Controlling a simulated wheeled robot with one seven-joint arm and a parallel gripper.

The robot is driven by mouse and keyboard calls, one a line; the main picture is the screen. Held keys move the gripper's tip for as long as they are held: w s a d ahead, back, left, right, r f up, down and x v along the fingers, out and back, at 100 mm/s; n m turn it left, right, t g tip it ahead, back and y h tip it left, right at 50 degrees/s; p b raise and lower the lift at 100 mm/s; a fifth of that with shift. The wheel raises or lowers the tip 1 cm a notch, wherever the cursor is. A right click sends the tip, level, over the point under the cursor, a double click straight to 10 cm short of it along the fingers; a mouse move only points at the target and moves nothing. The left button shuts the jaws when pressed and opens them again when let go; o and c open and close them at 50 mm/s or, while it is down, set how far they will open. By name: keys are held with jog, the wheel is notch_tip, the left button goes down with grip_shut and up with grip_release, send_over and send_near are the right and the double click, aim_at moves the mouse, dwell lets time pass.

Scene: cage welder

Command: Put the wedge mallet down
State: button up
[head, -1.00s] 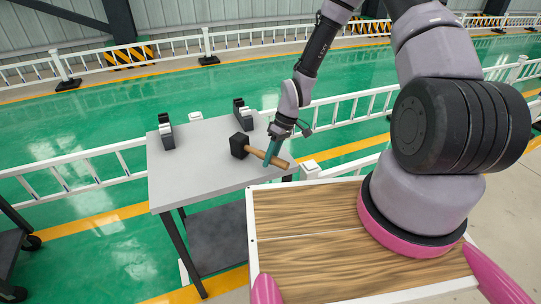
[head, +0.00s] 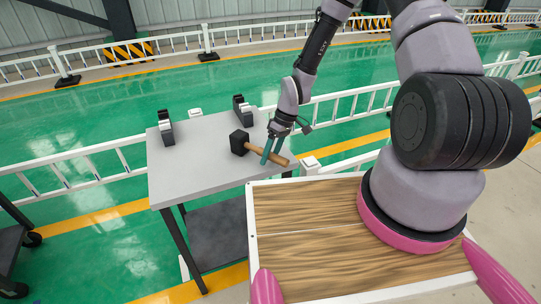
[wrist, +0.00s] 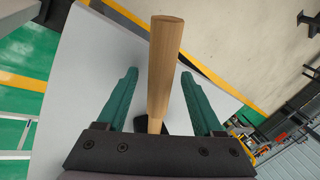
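The wedge mallet (head: 239,143), with a black head and a light wooden handle, lies on the grey table top (head: 200,172), near its right side. Its handle end points to the right edge. My gripper (head: 271,162) is over the handle with its green fingers spread. In the wrist view the handle (wrist: 165,50) runs between the two fingers of my gripper (wrist: 158,74), with a gap on each side. The mallet head is mostly hidden there behind the gripper body.
Two small black stands with light parts are on the table, one at the left (head: 166,128) and one at the back right (head: 242,111). A small white block (head: 195,113) shows at the back edge. White railings (head: 85,168) run behind the table. The table's front left is clear.

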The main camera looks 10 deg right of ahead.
jog(key=d+r+m+t+h, duration=0.15)
jog(key=d+r, duration=0.25)
jog(key=r, duration=0.7)
jog(key=d+r+m+t+h, duration=0.1)
jog(key=d+r+m, duration=0.3)
jog(key=r, duration=0.7)
jog(key=d+r+m+t+h, duration=0.15)
jog(key=d+r, duration=0.35)
jog(key=r, duration=0.6)
jog(key=s+d+r+m+t+y, duration=0.1)
jog(key=s+d+r+m+t, duration=0.2)
jog(key=s+r, duration=1)
notch_tip(320, 180, up, 4)
jog(key=m+t, duration=0.2)
jog(key=m, duration=0.1)
jog(key=shift+s+d+m+t+y, duration=0.15)
jog(key=shift+s+m+t+y, duration=0.15)
jog(key=shift+y, duration=0.1)
